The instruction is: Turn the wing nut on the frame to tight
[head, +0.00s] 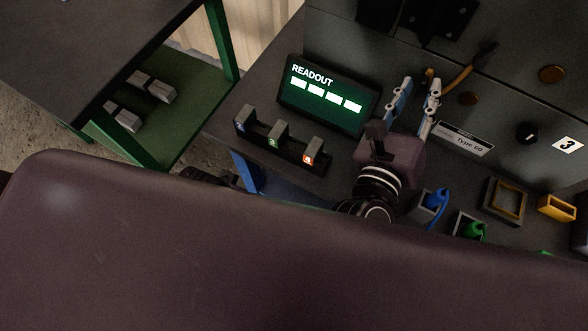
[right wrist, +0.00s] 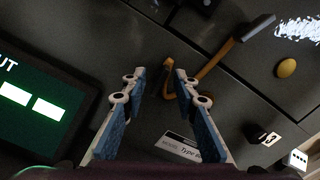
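My right gripper (head: 420,86) is open, its two blue-and-white fingers apart and pointing at the dark panel (head: 500,85). In the right wrist view the right gripper (right wrist: 160,80) has nothing between its fingers. A small bent orange piece (right wrist: 168,82) shows just beyond and between the fingertips; I cannot tell whether it is the wing nut. It also shows near the fingertips in the head view (head: 429,74). An orange bar with a grey end (head: 470,73) lies to its right on the panel. No wing nut shows clearly. My left gripper is not in view.
A lit readout screen (head: 328,95) stands left of the right gripper. A rack of several numbered blocks (head: 280,143) sits before it. A black knob (head: 526,133) is on the panel's right. A square frame (head: 505,200) and several bins stand at the right. My arm hides the foreground.

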